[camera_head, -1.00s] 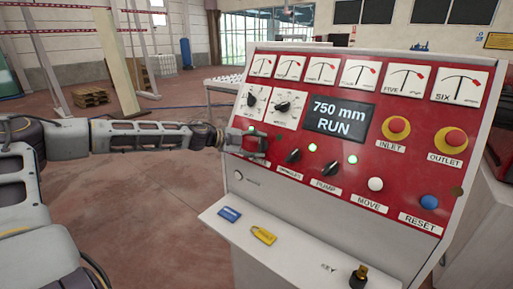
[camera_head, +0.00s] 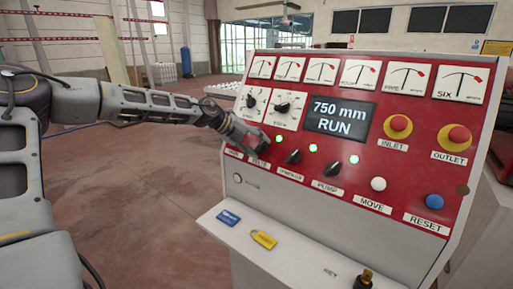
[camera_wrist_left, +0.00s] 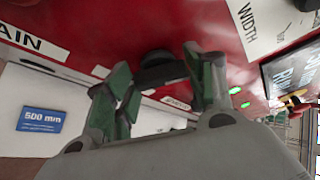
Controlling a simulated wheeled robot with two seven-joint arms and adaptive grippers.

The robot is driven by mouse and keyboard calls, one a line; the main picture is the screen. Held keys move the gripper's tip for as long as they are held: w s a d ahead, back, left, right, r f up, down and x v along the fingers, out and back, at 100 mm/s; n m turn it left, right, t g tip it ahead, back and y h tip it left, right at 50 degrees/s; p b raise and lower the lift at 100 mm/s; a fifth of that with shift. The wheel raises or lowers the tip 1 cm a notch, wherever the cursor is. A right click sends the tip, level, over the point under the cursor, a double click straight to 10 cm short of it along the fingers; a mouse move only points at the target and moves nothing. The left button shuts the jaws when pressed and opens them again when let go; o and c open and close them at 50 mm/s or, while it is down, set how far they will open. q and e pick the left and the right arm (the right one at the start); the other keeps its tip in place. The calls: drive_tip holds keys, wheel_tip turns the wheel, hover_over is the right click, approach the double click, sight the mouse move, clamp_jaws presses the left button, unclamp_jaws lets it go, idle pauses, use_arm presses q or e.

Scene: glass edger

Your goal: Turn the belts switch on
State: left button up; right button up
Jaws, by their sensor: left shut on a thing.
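My left gripper (camera_head: 250,140) is at the lower left of the red panel, tilted, directly above the BELTS label (camera_head: 259,163). In the left wrist view its two fingers (camera_wrist_left: 158,85) are shut on the dark belts switch knob (camera_wrist_left: 158,68). In the head view the gripper mostly hides the knob, so its pointer angle cannot be read. A green lamp (camera_head: 279,138) glows just right of the gripper. My right gripper is not in view.
The spindles switch (camera_head: 293,157) and pump switch (camera_head: 331,168) are close on the right, with lit green lamps. The display (camera_head: 340,120) reads 750 mm RUN. A ledge below holds a blue tag (camera_head: 228,217), a yellow tag (camera_head: 264,240) and a key (camera_head: 364,280).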

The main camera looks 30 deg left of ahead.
use_arm(q)
drive_tip(key=shift+m, duration=0.4)
drive_tip(key=o, duration=1)
drive_tip(key=shift+s+r, duration=0.1)
drive_tip(key=shift+r, duration=0.05)
drive_tip(key=shift+v, duration=5.8)
drive_tip(key=shift+r, duration=0.1)
